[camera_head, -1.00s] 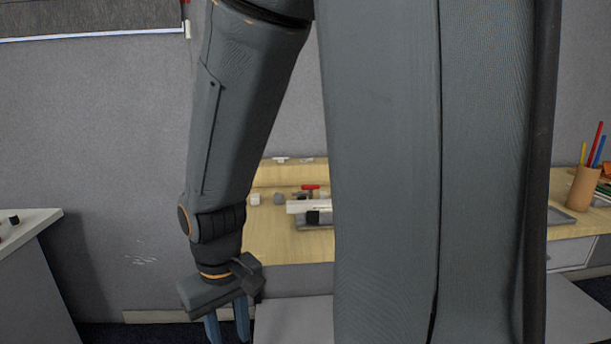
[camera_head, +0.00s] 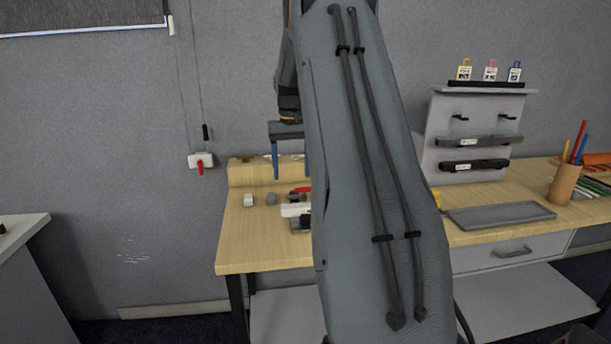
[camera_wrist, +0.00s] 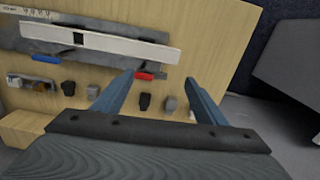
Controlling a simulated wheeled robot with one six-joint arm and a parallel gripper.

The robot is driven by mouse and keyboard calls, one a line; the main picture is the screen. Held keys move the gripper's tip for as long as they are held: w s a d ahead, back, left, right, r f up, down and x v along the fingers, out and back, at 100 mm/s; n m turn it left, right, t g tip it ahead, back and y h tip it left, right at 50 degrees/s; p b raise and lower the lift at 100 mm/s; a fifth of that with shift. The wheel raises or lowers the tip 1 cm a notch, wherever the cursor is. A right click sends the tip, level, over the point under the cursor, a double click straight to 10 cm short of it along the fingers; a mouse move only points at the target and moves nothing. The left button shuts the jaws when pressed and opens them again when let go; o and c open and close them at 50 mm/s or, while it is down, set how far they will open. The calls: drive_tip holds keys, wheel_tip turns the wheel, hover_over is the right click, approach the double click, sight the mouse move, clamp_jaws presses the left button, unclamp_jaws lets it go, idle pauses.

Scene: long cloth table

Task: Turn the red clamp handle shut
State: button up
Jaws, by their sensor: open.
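The red clamp handle (camera_wrist: 146,76) shows in the wrist view at the near edge of a grey fixture (camera_wrist: 160,55) with a long white bar (camera_wrist: 120,45). Its left end is close to my left fingertip in the picture. In the head view the handle (camera_head: 301,190) is small, beside the white bar (camera_head: 292,210), and partly hidden by my arm. My gripper (camera_wrist: 160,80) is open and empty, with its blue fingers pointing at the table. In the head view my gripper (camera_head: 291,178) hangs above the handle, apparently clear of it. A blue handle (camera_wrist: 46,59) sits on the fixture's left part.
Small blocks, one dark (camera_wrist: 145,101) and one grey (camera_wrist: 170,104), stand near my fingers. The wooden table (camera_head: 250,240) has bare room at its left front. A grey tray (camera_head: 500,215), a pencil cup (camera_head: 565,184) and a rack (camera_head: 440,120) stand to the right.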

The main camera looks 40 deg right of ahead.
drive_tip(key=d, duration=0.2)
drive_tip(key=d+r, duration=0.1)
drive_tip(key=d, duration=0.1)
drive_tip(key=shift+d+r, duration=0.15)
drive_tip(key=shift+r, duration=0.05)
drive_tip(key=shift+d+f+m+p, duration=0.1)
drive_tip(key=shift+d+m+p, duration=0.15)
drive_tip(key=shift+m+p, duration=0.1)
wheel_tip(320, 180, down, 7)
drive_tip(key=shift+f+p, duration=0.2)
drive_tip(key=shift+p, duration=0.95)
drive_tip(key=shift+c, duration=0.2)
drive_tip(key=c, duration=1)
